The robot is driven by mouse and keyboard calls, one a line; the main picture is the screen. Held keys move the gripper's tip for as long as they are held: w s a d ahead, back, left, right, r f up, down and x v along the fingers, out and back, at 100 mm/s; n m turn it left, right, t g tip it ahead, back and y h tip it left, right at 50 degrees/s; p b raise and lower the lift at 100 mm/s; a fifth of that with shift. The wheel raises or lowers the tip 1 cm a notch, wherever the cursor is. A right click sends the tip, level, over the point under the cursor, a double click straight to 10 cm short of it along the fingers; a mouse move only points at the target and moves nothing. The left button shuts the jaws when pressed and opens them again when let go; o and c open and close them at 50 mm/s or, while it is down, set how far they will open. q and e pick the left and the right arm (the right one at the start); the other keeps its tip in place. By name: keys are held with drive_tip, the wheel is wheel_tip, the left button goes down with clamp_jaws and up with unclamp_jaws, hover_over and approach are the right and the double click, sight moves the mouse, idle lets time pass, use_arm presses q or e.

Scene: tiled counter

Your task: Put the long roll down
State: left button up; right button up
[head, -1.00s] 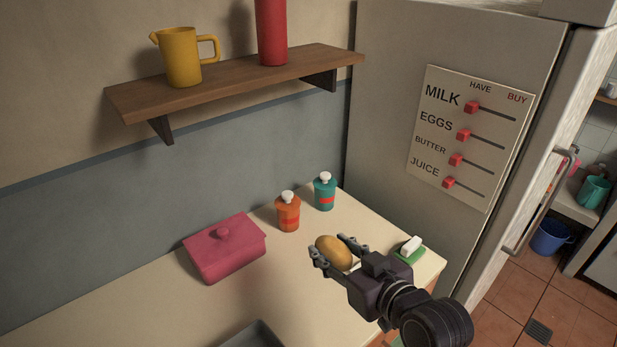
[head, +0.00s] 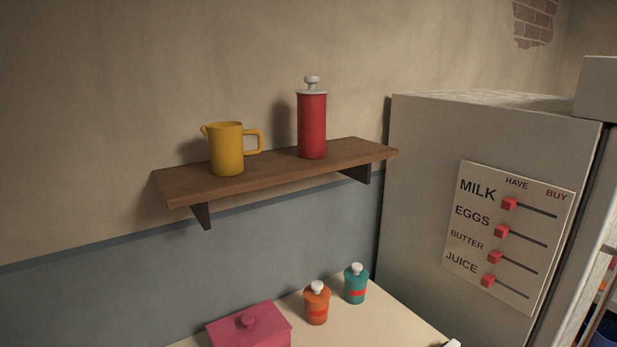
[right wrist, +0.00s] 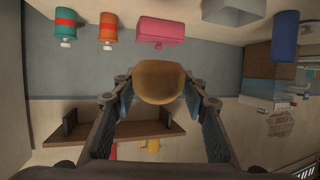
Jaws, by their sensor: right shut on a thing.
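The long roll (right wrist: 158,80) is a tan-brown, rounded bread roll, seen in the right wrist view between the fingers of my right gripper (right wrist: 160,94). The fingers are shut on its two sides, and it sticks out past the fingertips. The roll and the right gripper are outside the head view. My left gripper is in neither view.
The counter (head: 400,318) holds a pink lidded box (head: 248,328), an orange bottle (head: 316,305) and a teal bottle (head: 356,285). A wooden shelf (head: 280,172) above carries a yellow jug (head: 226,150) and a red canister (head: 312,125). A fridge (head: 425,150) stands at right.

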drive_tip(key=shift+s+d+r+n+g+y, duration=0.15)
drive_tip(key=shift+s+d+r+n+g, duration=0.1)
drive_tip(key=shift+s+r, duration=0.2)
drive_tip(key=shift+s+d+r+n+g+y, duration=0.15)
drive_tip(key=shift+s+r+n+g, duration=0.1)
drive_tip(key=shift+s+r, duration=0.15)
drive_tip(key=w+a+f+m+t+h, duration=0.1)
drive_tip(key=w+a+m+t+h, duration=0.4)
drive_tip(key=w+a, duration=0.4)
drive_tip(key=shift+w+f+m+h, duration=0.25)
drive_tip(key=shift+w+m+h, duration=0.35)
drive_tip(key=shift+w+m, duration=0.3)
wheel_tip(320, 180, down, 16)
drive_tip(key=shift+f+b, duration=0.15)
drive_tip(key=shift+b, duration=0.4)
wheel_tip(320, 180, down, 2)
drive_tip(key=shift+f, duration=0.65)
drive_tip(key=shift+d, duration=0.1)
